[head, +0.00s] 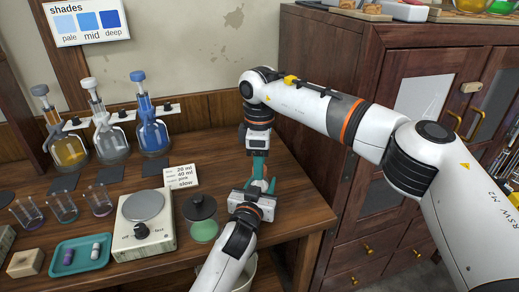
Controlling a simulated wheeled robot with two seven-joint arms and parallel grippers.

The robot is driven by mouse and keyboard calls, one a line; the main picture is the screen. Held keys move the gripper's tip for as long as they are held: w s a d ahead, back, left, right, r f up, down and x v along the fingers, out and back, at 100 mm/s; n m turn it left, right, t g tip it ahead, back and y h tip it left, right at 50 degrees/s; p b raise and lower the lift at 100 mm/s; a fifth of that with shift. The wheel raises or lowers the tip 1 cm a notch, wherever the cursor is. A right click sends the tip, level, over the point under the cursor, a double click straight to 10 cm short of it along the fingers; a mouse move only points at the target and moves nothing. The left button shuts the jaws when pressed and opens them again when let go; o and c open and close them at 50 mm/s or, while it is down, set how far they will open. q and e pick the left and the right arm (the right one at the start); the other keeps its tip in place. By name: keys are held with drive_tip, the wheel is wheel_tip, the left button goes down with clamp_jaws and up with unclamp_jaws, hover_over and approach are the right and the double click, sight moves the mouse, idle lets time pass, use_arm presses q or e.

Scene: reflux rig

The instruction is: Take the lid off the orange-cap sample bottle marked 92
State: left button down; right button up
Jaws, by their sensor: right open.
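I cannot make out an orange-cap bottle or the number 92; the spot between my two grippers is largely covered by them. My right gripper (259,165) points down from above at the right part of the bench, with its jaws open. My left gripper (262,184) reaches in from the front, just below the right one. Teal fingers show between the two gripper bodies. Whether the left jaws are closed on something is hidden.
A stirrer plate (145,225), a teal tray (60,262) with small vials and several small glasses stand to the left. Three pump bottles (153,135) line the back. A note card (181,176) stands behind the jar. A wooden cabinet (345,130) bounds the right.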

drive_tip(key=shift+f, duration=0.35)
